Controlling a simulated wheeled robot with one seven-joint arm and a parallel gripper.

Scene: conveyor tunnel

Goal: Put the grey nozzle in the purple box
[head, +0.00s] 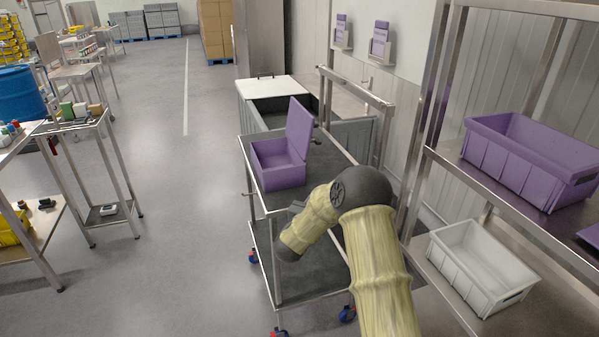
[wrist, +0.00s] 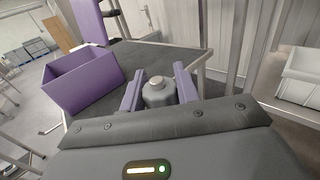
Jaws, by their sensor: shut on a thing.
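The purple box (head: 278,172) stands on the dark top of a metal cart, with its lid (head: 300,130) raised on the right side. In the wrist view the open purple box (wrist: 82,88) is left of my gripper (wrist: 158,90), apart from it. My gripper's two purple fingers are shut on the grey nozzle (wrist: 157,93), which sits between them with its lighter round tip up. The nozzle is outside the box. In the head view my arm hides the fingers and the nozzle.
The cart top (head: 325,160) is bare beside the box. A rack at right holds a larger purple bin (head: 520,172) and a white bin (head: 478,275). A grey container (head: 345,135) stands behind the cart. Open floor (head: 185,230) lies to the left.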

